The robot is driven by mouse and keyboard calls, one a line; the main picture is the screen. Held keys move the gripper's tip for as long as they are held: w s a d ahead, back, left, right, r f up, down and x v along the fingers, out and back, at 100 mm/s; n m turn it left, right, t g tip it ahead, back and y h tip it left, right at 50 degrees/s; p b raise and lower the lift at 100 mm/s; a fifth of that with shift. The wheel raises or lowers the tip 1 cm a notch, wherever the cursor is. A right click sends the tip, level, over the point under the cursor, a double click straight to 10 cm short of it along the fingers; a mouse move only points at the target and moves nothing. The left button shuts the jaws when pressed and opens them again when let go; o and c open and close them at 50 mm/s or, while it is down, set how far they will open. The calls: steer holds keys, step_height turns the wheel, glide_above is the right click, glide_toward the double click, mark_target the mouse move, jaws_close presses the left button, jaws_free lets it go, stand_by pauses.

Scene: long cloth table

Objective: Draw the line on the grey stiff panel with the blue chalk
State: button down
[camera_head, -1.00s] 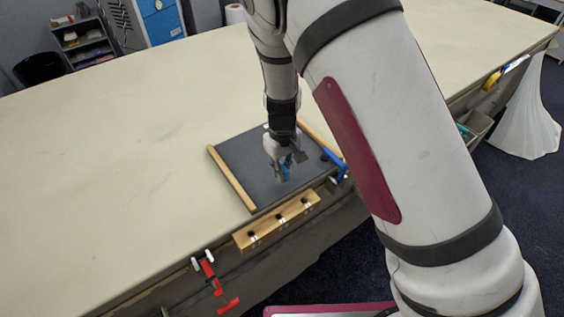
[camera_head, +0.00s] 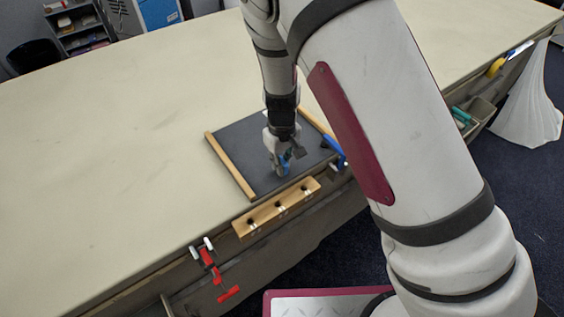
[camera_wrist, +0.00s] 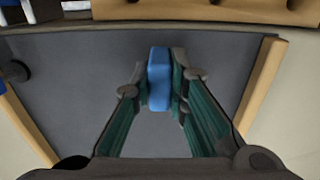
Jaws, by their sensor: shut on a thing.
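The grey stiff panel (camera_head: 236,139) lies flat on the table between two wooden side strips. It fills most of the wrist view (camera_wrist: 70,80). My gripper (camera_head: 281,168) is over the panel's near part and points down. In the wrist view my gripper (camera_wrist: 160,82) is shut on the blue chalk (camera_wrist: 159,75), a short blue block between the fingertips. No drawn line is clear on the panel in either view.
A wooden block with dark holes (camera_head: 277,208) sits at the table's front edge, just before the panel. A blue clamp (camera_head: 335,150) is at the panel's right, a red clamp (camera_head: 210,264) on the edge further left. The cloth table (camera_head: 100,180) is bare to the left.

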steer(key=shift+f, duration=0.5)
stand_by(0.3)
steer(key=shift+w, duration=0.1)
steer(key=shift+w+a+r+b, duration=0.1)
steer(key=shift+w+a+b, duration=0.5)
steer(key=shift+w, duration=0.2)
steer(key=shift+w+a+b, duration=0.5)
steer(key=shift+w+a, duration=0.05)
steer(key=shift+w, duration=0.3)
steer(key=shift+w+a, duration=0.1)
steer(key=shift+w+a+b, duration=0.5)
steer(key=shift+w, duration=0.2)
